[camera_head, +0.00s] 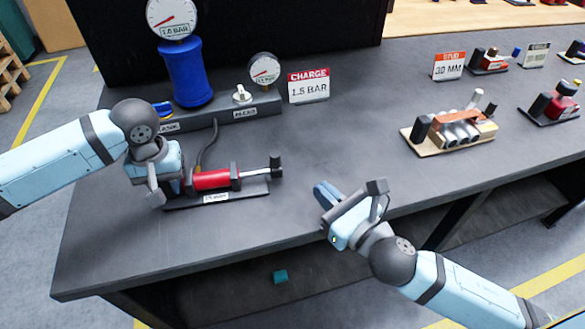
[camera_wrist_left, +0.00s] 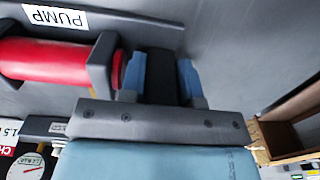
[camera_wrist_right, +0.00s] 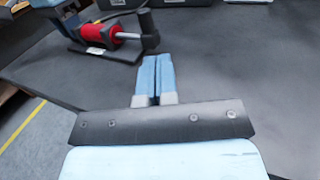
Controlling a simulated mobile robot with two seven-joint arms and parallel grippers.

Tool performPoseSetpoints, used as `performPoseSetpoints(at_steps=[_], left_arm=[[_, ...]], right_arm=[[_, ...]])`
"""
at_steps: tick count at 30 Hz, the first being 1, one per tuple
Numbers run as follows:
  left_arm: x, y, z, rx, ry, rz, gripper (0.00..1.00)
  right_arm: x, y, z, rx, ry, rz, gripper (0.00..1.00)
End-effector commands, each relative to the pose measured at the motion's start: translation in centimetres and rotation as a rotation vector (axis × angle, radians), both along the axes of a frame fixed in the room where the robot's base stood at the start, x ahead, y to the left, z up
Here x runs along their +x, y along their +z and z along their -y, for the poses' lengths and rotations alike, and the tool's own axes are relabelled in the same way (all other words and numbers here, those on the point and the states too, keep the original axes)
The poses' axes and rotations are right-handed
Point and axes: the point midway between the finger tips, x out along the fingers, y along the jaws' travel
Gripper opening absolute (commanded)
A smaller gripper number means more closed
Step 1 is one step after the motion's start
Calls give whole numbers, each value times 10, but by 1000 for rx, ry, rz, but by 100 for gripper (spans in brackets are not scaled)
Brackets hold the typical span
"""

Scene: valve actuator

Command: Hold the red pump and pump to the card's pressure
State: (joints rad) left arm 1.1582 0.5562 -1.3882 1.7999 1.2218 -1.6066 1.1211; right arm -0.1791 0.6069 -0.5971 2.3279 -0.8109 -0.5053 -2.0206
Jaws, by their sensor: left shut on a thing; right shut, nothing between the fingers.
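The red pump (camera_head: 211,180) lies on a dark base on the bench, with its rod and black handle (camera_head: 276,167) extending right. My left gripper (camera_head: 172,187) is at the pump's left end, shut on a dark block (camera_wrist_left: 161,72) beside the bracket. My right gripper (camera_head: 325,196) is shut and empty, right of and nearer than the handle, apart from it. The right wrist view shows the pump (camera_wrist_right: 108,32) and its extended rod ahead. The card (camera_head: 309,88) reads CHARGE 1.5 BAR.
A small gauge (camera_head: 264,70) and a white knob (camera_head: 242,95) marked BLEED stand behind the pump. A hose (camera_head: 209,145) rises from the pump. A fixture with cylinders (camera_head: 462,128) and a 30 MM card (camera_head: 448,66) are at right. The middle of the bench is clear.

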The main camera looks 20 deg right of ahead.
Motion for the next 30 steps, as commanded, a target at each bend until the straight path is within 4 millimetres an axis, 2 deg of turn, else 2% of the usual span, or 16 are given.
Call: performPoseSetpoints(at_steps=[1,6,12,19,30], left_arm=[[-1,-3,0,1,-1,-4,0],[-1,-3,0,1,-1,-4,0],[-1,-3,1,0,-1,-4,0],[-1,-3,1,0,-1,-4,0],[-2,-3,1,0,-2,-5,0]], right_arm=[[-4,-3,12,-10,50,-1,0],[-15,-1,34,-5,210,-9,0],[-24,3,46,2,314,-21,0],[-15,4,39,6,329,-21,0],[22,5,8,6,327,-18,0]])
